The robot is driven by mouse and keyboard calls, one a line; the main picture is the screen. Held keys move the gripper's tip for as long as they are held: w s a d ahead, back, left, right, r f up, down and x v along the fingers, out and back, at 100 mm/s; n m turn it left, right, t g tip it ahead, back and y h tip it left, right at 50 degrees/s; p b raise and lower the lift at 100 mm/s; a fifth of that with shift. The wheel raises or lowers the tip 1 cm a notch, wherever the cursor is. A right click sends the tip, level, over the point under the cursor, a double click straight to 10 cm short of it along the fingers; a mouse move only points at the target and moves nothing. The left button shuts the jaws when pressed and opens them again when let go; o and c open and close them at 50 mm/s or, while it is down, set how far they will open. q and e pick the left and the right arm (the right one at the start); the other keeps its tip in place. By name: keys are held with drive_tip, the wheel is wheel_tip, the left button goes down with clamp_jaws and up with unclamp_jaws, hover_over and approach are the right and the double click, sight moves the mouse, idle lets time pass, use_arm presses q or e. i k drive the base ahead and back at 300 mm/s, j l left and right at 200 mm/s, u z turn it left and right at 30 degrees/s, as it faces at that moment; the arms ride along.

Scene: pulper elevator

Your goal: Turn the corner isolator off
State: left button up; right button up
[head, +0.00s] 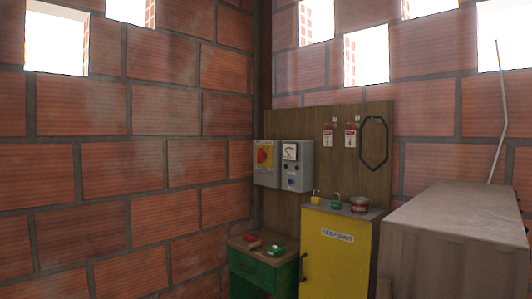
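The corner isolator (265,162) is a grey box with a yellow plate and a red rotary handle (262,155). It is mounted on a wooden board near the brick corner. The exact angle of the handle is too small to tell. A second grey box (296,166) with a dial and small knobs is fixed directly to its right. Neither of my grippers shows in the head view.
Below stand a green drawer cabinet (262,272) with red and green items on top and a yellow cabinet (337,258) bearing padlocks. Red-and-white tags (351,137) and a dark loop (374,144) hang on the board. A large grey block (445,235) fills the right.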

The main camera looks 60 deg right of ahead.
sight(261, 155)
drive_tip(key=i+l+z, duration=0.15)
drive_tip(key=i+z, duration=0.55)
drive_tip(key=z, duration=0.15)
drive_tip(key=i+j+z, duration=0.1)
drive_tip(key=i+z, duration=0.35)
drive_tip(key=k, duration=0.05)
